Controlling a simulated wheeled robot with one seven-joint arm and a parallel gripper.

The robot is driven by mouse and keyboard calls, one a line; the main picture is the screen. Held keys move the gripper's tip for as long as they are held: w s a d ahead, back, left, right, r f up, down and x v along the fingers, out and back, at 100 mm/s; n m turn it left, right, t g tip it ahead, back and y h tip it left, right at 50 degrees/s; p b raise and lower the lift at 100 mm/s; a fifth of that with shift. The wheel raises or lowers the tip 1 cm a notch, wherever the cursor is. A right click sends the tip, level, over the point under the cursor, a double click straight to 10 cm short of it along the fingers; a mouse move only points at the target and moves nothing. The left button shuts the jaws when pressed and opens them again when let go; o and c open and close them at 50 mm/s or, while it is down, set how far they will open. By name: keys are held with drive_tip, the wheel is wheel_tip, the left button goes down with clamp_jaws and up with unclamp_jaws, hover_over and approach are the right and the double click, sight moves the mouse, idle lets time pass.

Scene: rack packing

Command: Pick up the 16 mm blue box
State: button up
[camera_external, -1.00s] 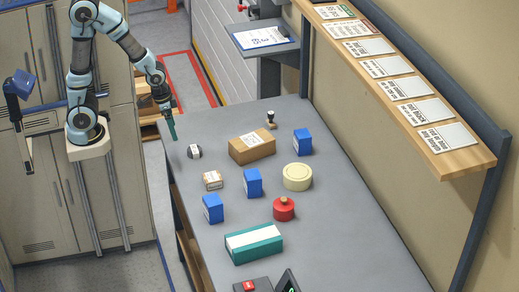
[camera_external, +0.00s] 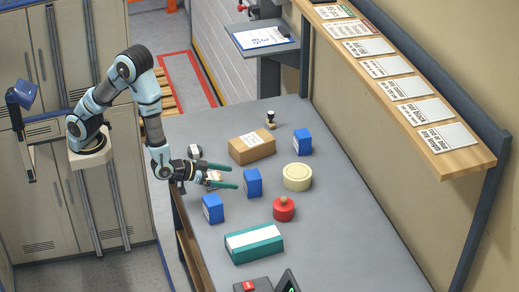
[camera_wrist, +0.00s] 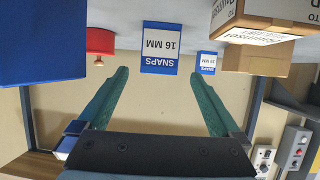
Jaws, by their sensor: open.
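The 16 mm blue box (camera_wrist: 160,48) has a white label reading SNAPS 16 MM and shows upside down in the wrist view, ahead of the gap between my fingers. In the external view, the blue box (camera_external: 252,183) in the middle of the table appears to be the same one, standing upright. My gripper (camera_external: 234,177) is low over the table's left part, with its two green fingers spread and pointing right at this box. The fingers also show in the wrist view (camera_wrist: 162,82). They are empty and just short of the box.
Other blue boxes stand at the near left (camera_external: 212,209) and back right (camera_external: 302,142). A brown carton (camera_external: 252,149), cream tin (camera_external: 297,177), red jar (camera_external: 284,210) and teal box (camera_external: 254,244) stand around.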

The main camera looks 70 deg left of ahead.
sight(245, 178)
drive_tip(key=x, duration=0.4)
drive_tip(key=shift+p, duration=0.3)
drive_tip(key=x, duration=0.1)
drive_tip(key=p+x, duration=0.1)
drive_tip(key=x, duration=0.2)
drive_tip(key=shift+w+r+p, duration=0.25)
drive_tip(key=shift+r+p, duration=0.1)
drive_tip(key=shift+p, duration=0.05)
drive_tip(key=shift+w+d+f, duration=0.15)
drive_tip(key=shift+w+f, duration=0.1)
drive_tip(key=shift+w, duration=0.2)
drive_tip(key=c, duration=1.4)
drive_tip(key=shift+c, duration=0.2)
